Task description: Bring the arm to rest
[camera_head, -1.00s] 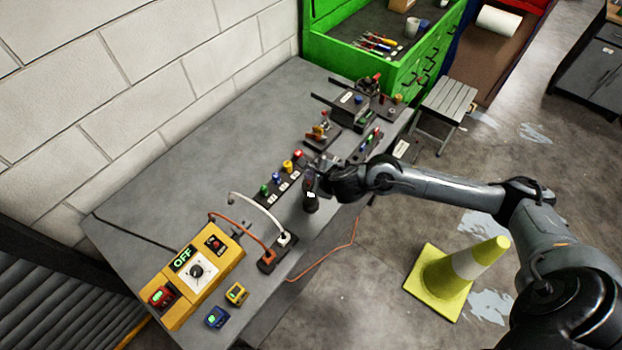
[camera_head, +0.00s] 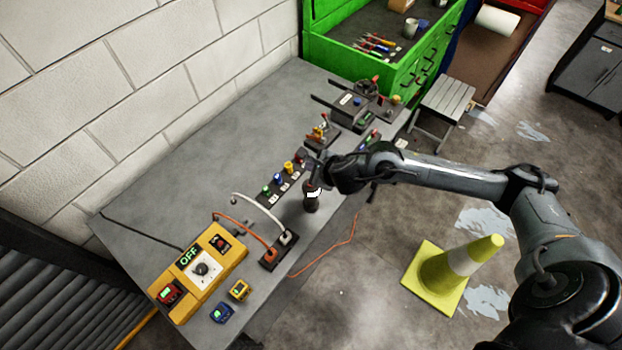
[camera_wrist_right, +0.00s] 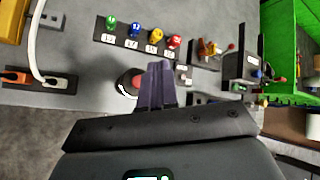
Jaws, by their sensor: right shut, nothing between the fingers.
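My right arm (camera_head: 450,177) comes in from the right of the head view and reaches to the front edge of the grey workbench (camera_head: 160,205). My right gripper (camera_head: 318,163) is over the bench, close to a dark upright object with a white label (camera_head: 311,200). In the right wrist view my gripper fingers (camera_wrist_right: 158,75) are together with nothing between them. A round part with a red rim (camera_wrist_right: 130,83) shows partly hidden behind the fingers. I cannot tell whether they touch it. My left gripper is not in view.
A row of coloured knobs (camera_head: 278,178) lies behind the gripper. A yellow control box reading OFF (camera_head: 200,272), a socket block (camera_head: 279,250) with cables, and a black fixture (camera_head: 352,104) are on the bench. A yellow cone (camera_head: 452,268) and grey stool (camera_head: 447,95) stand on the floor.

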